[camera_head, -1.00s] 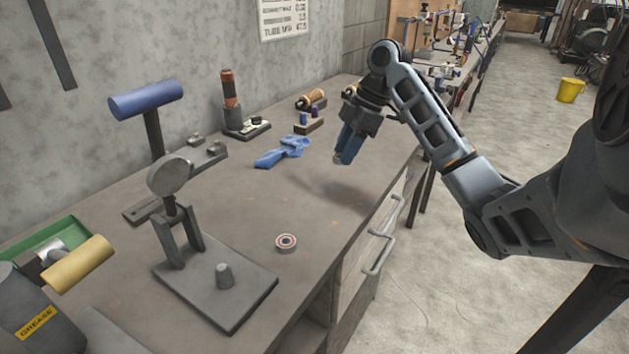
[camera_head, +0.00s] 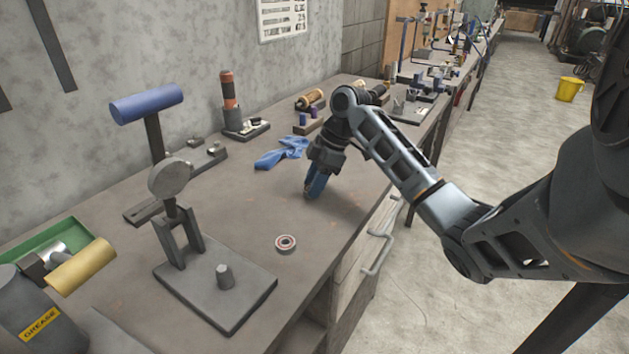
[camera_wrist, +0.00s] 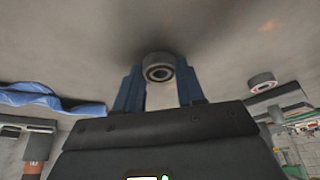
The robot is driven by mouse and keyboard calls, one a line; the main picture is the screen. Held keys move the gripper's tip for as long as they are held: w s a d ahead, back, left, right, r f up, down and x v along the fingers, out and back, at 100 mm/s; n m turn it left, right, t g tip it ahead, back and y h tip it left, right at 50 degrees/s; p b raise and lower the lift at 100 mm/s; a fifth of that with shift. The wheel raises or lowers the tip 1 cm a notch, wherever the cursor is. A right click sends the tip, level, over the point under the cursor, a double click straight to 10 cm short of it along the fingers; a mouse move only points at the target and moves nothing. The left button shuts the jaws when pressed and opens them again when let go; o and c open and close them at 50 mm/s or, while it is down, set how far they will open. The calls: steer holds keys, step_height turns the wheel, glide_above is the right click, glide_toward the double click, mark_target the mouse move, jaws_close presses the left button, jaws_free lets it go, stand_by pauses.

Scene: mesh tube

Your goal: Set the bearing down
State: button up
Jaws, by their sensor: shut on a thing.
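My gripper (camera_head: 314,187) points down low over the middle of the bench top, its blue fingers closed. In the wrist view a round grey bearing (camera_wrist: 159,66) is held between the two fingertips, its ring face toward the camera. A dark shadow lies on the bench right beside it; I cannot tell whether the bearing touches the surface. In the head view the fingers mostly hide the held bearing. A second bearing (camera_head: 286,243) lies flat on the bench, nearer the front; it also shows in the wrist view (camera_wrist: 262,81).
A blue cloth (camera_head: 283,153) lies behind my gripper. The bench (camera_head: 330,228) around the fingertips is clear.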

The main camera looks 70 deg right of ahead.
steer(key=shift+f, duration=0.1)
steer(key=o, duration=1.2)
steer(key=shift+c, duration=0.2)
steer(key=v, duration=1.2)
